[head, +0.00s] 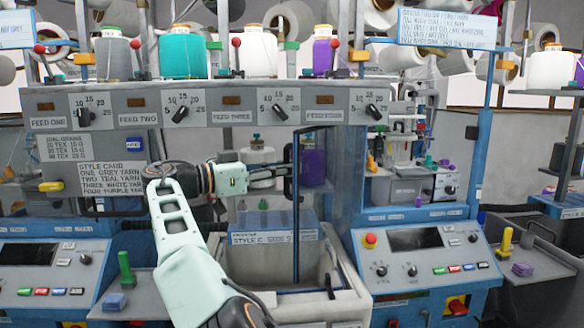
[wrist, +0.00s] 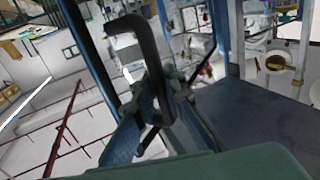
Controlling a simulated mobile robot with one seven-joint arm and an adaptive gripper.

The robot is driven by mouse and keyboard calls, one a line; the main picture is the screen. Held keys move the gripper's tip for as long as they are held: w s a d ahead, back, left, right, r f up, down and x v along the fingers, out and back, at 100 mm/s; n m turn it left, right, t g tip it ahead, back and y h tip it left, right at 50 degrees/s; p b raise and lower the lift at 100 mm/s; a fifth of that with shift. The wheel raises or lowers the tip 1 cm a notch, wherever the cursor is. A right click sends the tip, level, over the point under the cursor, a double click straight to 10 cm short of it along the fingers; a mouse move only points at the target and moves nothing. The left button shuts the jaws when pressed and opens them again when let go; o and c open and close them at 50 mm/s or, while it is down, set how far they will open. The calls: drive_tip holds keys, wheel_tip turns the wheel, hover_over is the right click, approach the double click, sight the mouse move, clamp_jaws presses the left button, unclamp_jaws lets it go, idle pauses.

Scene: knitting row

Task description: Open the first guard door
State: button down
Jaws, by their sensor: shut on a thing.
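The guard door (head: 296,225) is a clear panel in a thin dark blue frame, in the middle of the machine in the head view. It stands swung out at an angle, with the bay behind it partly exposed. Its black handle (head: 288,178) is on the frame's left side. My gripper (head: 283,172) reaches in from the left and is shut on the handle. In the wrist view the handle (wrist: 133,32) is a large dark loop, with my gripper (wrist: 158,98) around its lower part. The door frame (wrist: 88,55) runs beside it. The exact finger contact is partly hidden.
A grey panel with feed knobs (head: 225,109) spans above the bay. Yarn cones (head: 262,165) and a labelled blue box (head: 262,232) are inside. Control consoles stand left (head: 50,275) and right (head: 425,262). A side tray (head: 140,285) holds a green-handled tool.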

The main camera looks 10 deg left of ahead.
drive_tip(key=shift+a+f, duration=0.2)
drive_tip(key=shift+a, duration=0.1)
drive_tip(key=c, duration=2)
unclamp_jaws()
drive_tip(key=shift+s+a+r, duration=0.1)
drive_tip(key=shift+s+a, duration=0.05)
drive_tip(key=shift+s, duration=0.1)
drive_tip(key=shift+c, duration=0.2)
drive_tip(key=shift+o, duration=0.3)
drive_tip(key=shift+w+r, duration=0.1)
drive_tip(key=shift+d, duration=0.3)
